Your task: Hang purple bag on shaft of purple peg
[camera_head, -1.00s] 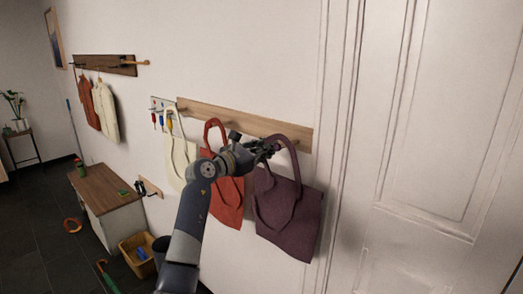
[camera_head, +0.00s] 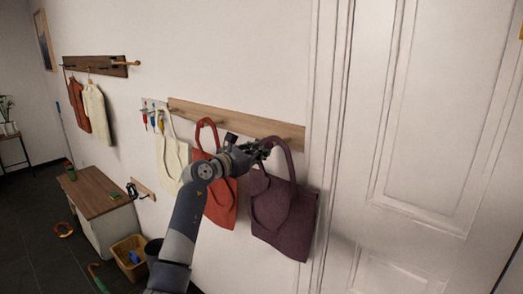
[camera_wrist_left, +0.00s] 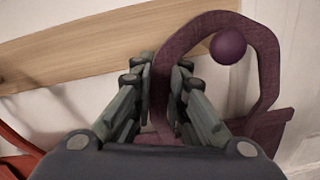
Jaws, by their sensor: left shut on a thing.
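The purple bag (camera_head: 283,225) hangs upright against the wall at the right end of the light wooden peg board (camera_head: 240,121). My left gripper (camera_head: 264,150) is shut on the left side of its handle. In the left wrist view my left gripper (camera_wrist_left: 166,88) has the purple handle (camera_wrist_left: 264,65) between its fingers. The round end of the purple peg (camera_wrist_left: 228,46) shows inside the handle loop, close under its top arc. I cannot tell whether the handle rests on the shaft. In the head view I cannot make out the purple peg. My right gripper is not in view.
A red bag (camera_head: 221,203) and a cream bag (camera_head: 172,158) hang to the left on the same board. A white panelled door (camera_head: 430,130) stands close on the right. A wooden-topped cabinet (camera_head: 95,190) and a yellow bin (camera_head: 128,262) are at lower left.

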